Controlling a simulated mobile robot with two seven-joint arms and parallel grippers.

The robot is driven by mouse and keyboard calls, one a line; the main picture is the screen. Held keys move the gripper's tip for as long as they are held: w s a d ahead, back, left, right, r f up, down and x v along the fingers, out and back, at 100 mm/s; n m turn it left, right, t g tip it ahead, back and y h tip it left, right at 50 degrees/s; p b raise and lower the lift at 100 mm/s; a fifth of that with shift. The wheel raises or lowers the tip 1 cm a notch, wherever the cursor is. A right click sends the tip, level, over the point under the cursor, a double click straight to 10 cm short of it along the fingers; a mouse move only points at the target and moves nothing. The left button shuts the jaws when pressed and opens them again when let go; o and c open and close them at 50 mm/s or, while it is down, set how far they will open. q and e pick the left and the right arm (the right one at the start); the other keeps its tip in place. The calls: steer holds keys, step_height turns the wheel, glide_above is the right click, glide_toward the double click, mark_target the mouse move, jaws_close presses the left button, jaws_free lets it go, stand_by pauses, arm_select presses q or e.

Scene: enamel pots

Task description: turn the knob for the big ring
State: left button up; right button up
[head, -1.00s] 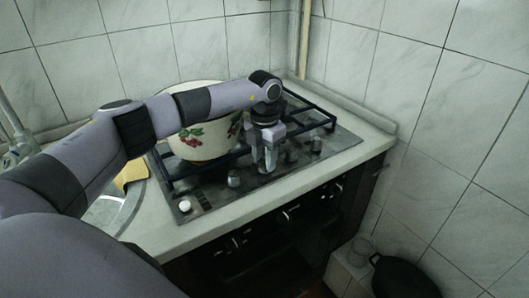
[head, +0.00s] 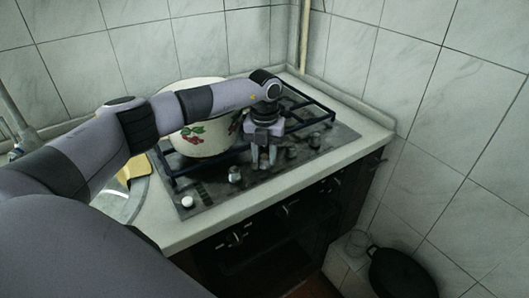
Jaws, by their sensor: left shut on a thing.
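The cooktop (head: 215,191) is set in the counter, with a row of knobs along its front. My left gripper (head: 264,162) points down over this row and is shut on a knob near the middle; its fingers hide most of that knob. To its left are a silver knob (head: 235,174) and a white knob (head: 187,202). To its right are two dark knobs, one close by (head: 291,153) and one farther along (head: 315,141). I cannot tell which knob serves the big ring. My right gripper is not in view.
A cream enamel pot (head: 203,142) with painted fruit stands on the cooktop grate (head: 318,113), partly behind my left arm. A sink with a yellow thing (head: 135,170) is at left. A black pan (head: 400,272) is low at right. Tiled walls close the back and right.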

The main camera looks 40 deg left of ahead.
mark_target(265, 156)
arm_select(q)
steer(key=o, duration=1.1)
steer(key=shift+c, duration=0.2)
steer(key=shift+r+b, duration=0.45)
steer(key=shift+r, duration=3.15)
